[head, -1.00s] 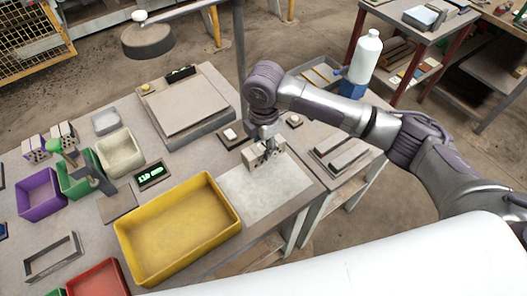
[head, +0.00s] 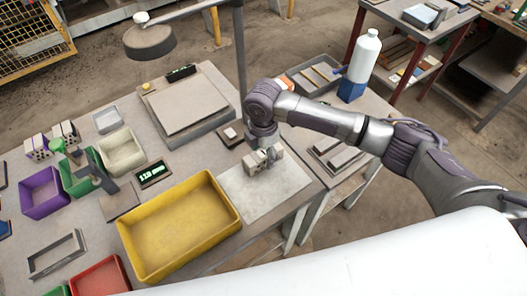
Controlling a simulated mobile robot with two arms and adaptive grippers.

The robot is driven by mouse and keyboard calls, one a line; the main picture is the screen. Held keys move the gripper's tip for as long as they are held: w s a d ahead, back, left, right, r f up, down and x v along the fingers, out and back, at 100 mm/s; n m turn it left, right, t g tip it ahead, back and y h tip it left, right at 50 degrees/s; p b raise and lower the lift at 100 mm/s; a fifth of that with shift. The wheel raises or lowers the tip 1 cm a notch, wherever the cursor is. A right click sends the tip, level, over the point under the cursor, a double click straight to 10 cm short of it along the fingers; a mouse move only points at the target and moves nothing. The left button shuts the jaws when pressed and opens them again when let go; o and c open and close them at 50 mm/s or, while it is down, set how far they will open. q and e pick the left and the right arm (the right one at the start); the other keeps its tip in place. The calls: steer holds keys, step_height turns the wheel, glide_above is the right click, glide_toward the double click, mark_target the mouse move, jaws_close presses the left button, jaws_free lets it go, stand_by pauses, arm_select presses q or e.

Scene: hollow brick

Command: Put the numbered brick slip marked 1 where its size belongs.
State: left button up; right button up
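My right gripper (head: 263,160) points down over the pale mat (head: 285,186) at the table's right side. It is at a light grey block (head: 276,153), whose parts show on both sides of the fingertips. A small pale greenish patch shows between them. The fingers are too small and covered to tell whether they grip it. No number 1 can be read on any piece, so I cannot tell which is the marked slip. Several slips lie in a grey tray (head: 290,88) behind my arm. My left gripper is not in view.
A yellow bin (head: 178,228) stands left of the mat. Purple (head: 42,193), green, cream (head: 121,151) and red (head: 98,278) bins, an empty grey frame (head: 57,255) and a small display (head: 153,173) are further left. A white bottle (head: 366,55) stands behind my arm.

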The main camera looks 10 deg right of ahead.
steer(key=shift+r, duration=0.1)
step_height(320, 180, up, 12)
steer(key=b, duration=0.2)
stand_by(0.4)
stand_by(0.4)
